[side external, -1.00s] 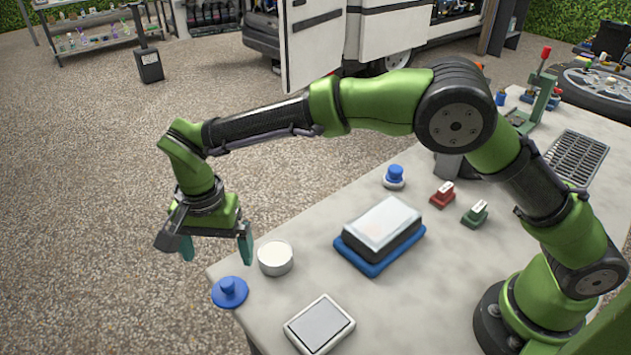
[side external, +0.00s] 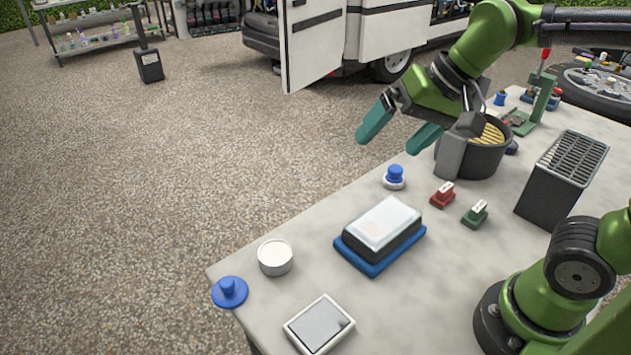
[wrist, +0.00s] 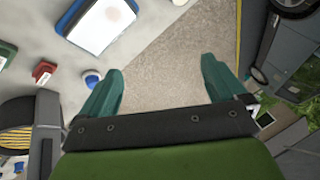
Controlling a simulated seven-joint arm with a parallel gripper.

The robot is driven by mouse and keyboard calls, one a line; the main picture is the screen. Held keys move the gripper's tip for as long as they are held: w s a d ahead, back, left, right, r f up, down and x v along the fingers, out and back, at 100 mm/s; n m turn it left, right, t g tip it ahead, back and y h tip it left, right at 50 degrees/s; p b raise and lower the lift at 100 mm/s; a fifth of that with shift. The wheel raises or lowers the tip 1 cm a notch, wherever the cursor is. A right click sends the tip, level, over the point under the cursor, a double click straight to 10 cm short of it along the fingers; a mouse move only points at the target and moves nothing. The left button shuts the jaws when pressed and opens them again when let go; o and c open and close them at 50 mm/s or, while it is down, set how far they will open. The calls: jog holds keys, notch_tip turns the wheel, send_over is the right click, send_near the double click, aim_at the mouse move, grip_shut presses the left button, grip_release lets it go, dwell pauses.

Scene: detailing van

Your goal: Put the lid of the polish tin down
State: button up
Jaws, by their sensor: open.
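The blue lid (side external: 230,291) with a round knob lies at the near left corner of the table, partly over the edge as seen from the side. The polish tin (side external: 275,257), a round white open-topped tin, stands just behind and to its right, apart from the lid. My gripper (side external: 400,132) is open and empty, with its two teal fingers spread, high near the far edge of the table and well away from tin and lid. In the wrist view my gripper (wrist: 161,90) shows nothing between its fingers.
A blue tray (side external: 372,268) with a white-topped block sits mid-table. A blue-knobbed item (side external: 395,177), a red block (side external: 443,195) and a green block (side external: 475,213) stand behind it. A black round container (side external: 487,160) and a dark grated box (side external: 563,182) stand at right. A grey pad (side external: 319,325) lies in front.

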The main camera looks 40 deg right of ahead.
jog(key=s+d+f+n+t, duration=0.1)
jog(key=s+d+f, duration=0.1)
jog(key=s, duration=0.3)
jog(key=shift+s+d+f+t+h, duration=0.25)
jog(key=shift+d+t+h, duration=0.15)
jog(key=shift+d, duration=0.4)
